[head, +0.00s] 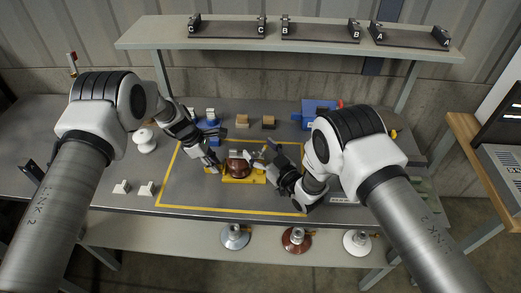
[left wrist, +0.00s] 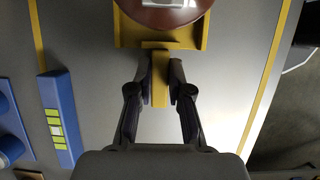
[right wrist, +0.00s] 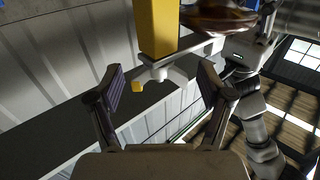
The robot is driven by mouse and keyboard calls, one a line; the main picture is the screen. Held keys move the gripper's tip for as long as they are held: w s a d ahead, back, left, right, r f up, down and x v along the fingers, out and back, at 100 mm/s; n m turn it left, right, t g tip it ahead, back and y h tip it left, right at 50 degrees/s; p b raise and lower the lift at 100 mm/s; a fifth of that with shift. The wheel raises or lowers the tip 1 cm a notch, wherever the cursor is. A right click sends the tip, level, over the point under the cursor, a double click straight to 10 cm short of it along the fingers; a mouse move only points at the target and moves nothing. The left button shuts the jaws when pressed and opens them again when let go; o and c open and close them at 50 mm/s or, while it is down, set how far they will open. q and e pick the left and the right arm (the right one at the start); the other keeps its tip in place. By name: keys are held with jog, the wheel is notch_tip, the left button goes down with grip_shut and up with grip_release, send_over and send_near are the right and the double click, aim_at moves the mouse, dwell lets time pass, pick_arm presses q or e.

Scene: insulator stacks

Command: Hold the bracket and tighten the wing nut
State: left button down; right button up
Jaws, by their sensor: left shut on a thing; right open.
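The yellow bracket (head: 243,181) lies inside the yellow outline on the bench, with a brown insulator (head: 237,167) seated in it. My left gripper (head: 214,168) is shut on the bracket's tab, which shows between its fingers in the left wrist view (left wrist: 160,80). My right gripper (head: 267,162) is open on the right side of the bracket. In the right wrist view, a pale metal piece, apparently the wing nut (right wrist: 167,75), is between the open fingertips (right wrist: 160,78), with gaps on both sides. The bracket's yellow upright (right wrist: 156,25) is just beyond it.
A white insulator (head: 145,141) and small white blocks (head: 146,188) stand at the left. Blue fixtures (head: 318,112) and tan blocks (head: 268,122) are behind. A shelf (head: 290,45) holds trays marked A, B and C. More insulators (head: 296,238) stand on the lower front shelf.

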jog(key=v, duration=1.2)
jog(key=c, duration=0.5)
jog(key=shift+w+a+r+n+g, duration=0.1)
jog(key=shift+a+r+n+g, duration=0.15)
jog(key=shift+a+n+g, duration=0.05)
jog(key=c, duration=0.5)
jog(key=a+r+n+g+y, duration=0.2)
jog(key=a+n+g, duration=0.1)
jog(key=shift+w+a+r+g, duration=0.1)
jog(key=shift+r+g, duration=0.15)
jog(key=shift+g, duration=0.05)
grip_shut()
jog(key=w+d+r+n+g+h, duration=0.2)
jog(key=d+r+n+g+h, duration=0.5)
jog(key=n, duration=0.6)
jog(key=w+a+f+g, duration=0.1)
jog(key=w+a+f, duration=0.3)
jog(key=a+f, duration=0.4)
jog(key=shift+a+f+y, duration=0.25)
jog(key=shift+a+y, duration=0.05)
jog(key=shift+a, duration=0.4)
